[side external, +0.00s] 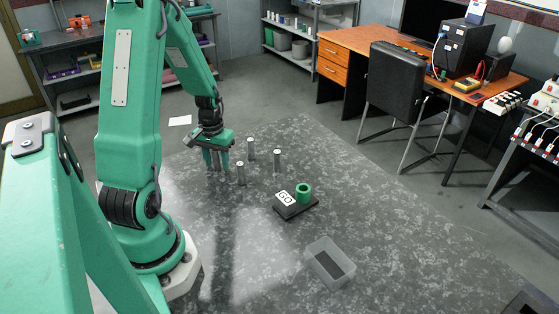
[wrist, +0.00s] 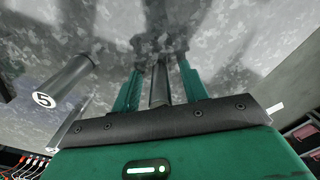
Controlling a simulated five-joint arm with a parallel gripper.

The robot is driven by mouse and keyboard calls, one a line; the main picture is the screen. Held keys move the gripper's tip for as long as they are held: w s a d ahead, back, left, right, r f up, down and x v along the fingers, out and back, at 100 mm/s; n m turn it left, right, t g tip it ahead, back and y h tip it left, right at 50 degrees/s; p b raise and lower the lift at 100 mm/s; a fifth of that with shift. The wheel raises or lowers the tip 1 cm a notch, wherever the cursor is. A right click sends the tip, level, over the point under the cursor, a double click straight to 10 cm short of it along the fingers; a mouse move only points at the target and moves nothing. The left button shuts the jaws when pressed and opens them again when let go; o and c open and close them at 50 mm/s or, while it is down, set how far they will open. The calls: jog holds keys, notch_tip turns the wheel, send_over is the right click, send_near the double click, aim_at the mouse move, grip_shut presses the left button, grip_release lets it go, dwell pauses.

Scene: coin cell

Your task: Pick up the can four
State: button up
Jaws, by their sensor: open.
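My gripper (side external: 217,160) points down over the grey speckled table, with its green fingers apart. In the wrist view, a slim grey can (wrist: 158,86) stands between the open fingers; its top and any number are hidden by the palm. A can marked 5 (wrist: 68,82) stands to the left in that view. In the side view, three grey upright cans stand to the right of my gripper: a near can (side external: 241,174), a far can (side external: 250,150) and a right can (side external: 277,161). Their numbers are too small to read there.
A translucent bin (side external: 331,262) stands nearer the front. The table's right part is clear. A desk (side external: 350,50) and chair stand beyond.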

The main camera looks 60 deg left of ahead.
dwell(0.5)
grip_shut()
jog(key=shift+r, duration=0.1)
jog(key=shift+r, duration=0.75)
jog(key=r, duration=0.3)
jog(key=shift+w+d, duration=0.15)
jog(key=shift+d, duration=0.2)
jog(key=w+d+r, duration=0.2)
jog(key=d+r, duration=0.4)
jog(key=d, duration=0.4)
jog(key=shift+w+d+r, duration=0.15)
jog(key=shift+w+d, duration=0.15)
jog(key=shift+w, duration=0.05)
